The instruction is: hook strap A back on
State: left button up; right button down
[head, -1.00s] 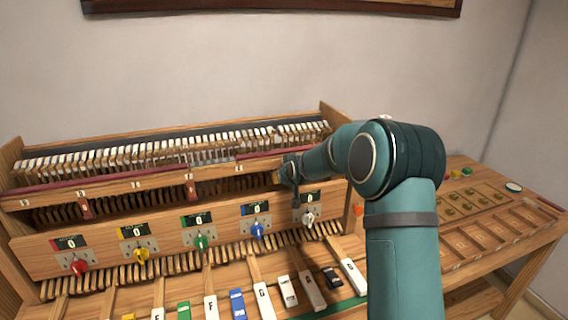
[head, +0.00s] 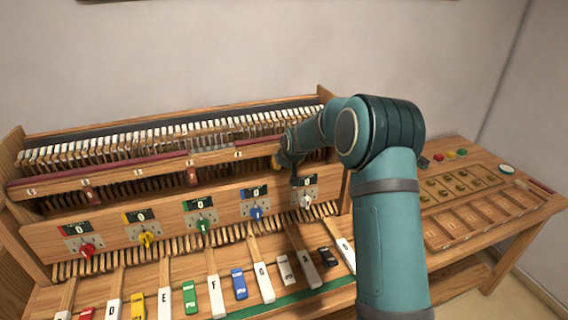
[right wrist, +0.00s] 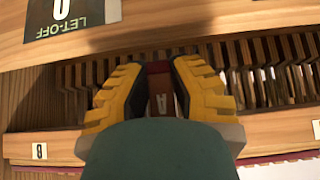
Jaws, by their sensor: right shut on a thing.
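Strap A (right wrist: 161,90), a dark red strip marked with an A, shows in the right wrist view between the two yellow-ridged fingers. My right gripper (right wrist: 150,92) is shut on it, in front of the dark row of wooden parts. In the head view my right gripper (head: 280,160) is at the right end of the piano action, just above the panel with the white knob; the strap is hidden there. Where the strap's ends lie cannot be made out. My left gripper is not in view.
Two other red straps (head: 90,193) (head: 192,176) hang below the numbered wooden rail (head: 130,178). The front panel (head: 172,222) carries coloured knobs and counters close under my gripper. Loose keys lie in front. Compartment trays (head: 470,215) stand at the right.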

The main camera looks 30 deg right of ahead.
jog(key=c, duration=0.8)
grip_release()
jog(key=shift+f, duration=0.1)
jog(key=v, duration=1.2)
